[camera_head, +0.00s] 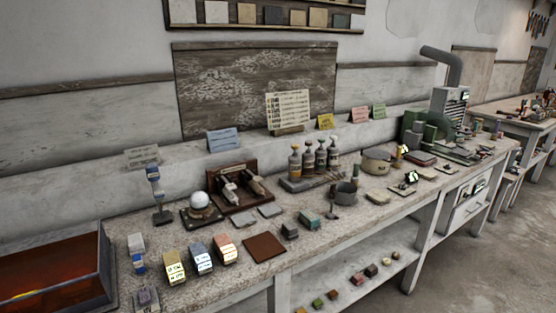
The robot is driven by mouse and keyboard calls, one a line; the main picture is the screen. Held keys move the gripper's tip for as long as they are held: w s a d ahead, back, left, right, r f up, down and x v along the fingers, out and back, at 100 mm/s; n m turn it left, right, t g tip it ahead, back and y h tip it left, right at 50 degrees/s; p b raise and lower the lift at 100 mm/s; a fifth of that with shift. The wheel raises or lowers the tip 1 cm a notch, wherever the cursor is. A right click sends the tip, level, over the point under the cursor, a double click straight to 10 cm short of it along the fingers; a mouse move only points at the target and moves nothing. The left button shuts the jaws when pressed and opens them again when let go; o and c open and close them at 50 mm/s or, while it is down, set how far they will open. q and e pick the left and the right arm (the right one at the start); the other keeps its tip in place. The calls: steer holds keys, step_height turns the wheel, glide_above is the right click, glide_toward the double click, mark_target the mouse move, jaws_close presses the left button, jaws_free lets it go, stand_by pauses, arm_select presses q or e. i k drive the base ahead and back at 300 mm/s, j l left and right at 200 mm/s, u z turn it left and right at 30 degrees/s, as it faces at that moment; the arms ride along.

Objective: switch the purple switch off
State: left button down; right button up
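A small grey block with a purple part (145,298), seemingly the purple switch, sits at the front left of the workbench, beside the dark tray. Its lower edge is near the bottom of the view, and it is too small to tell whether it is on or off. Neither of my grippers is in the head view.
A dark tray with an orange-red inside (108,262) stands to its left. A grey-and-blue block (137,252) is just behind it.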

mark_target(144, 293)
steer(key=u, duration=1.5)
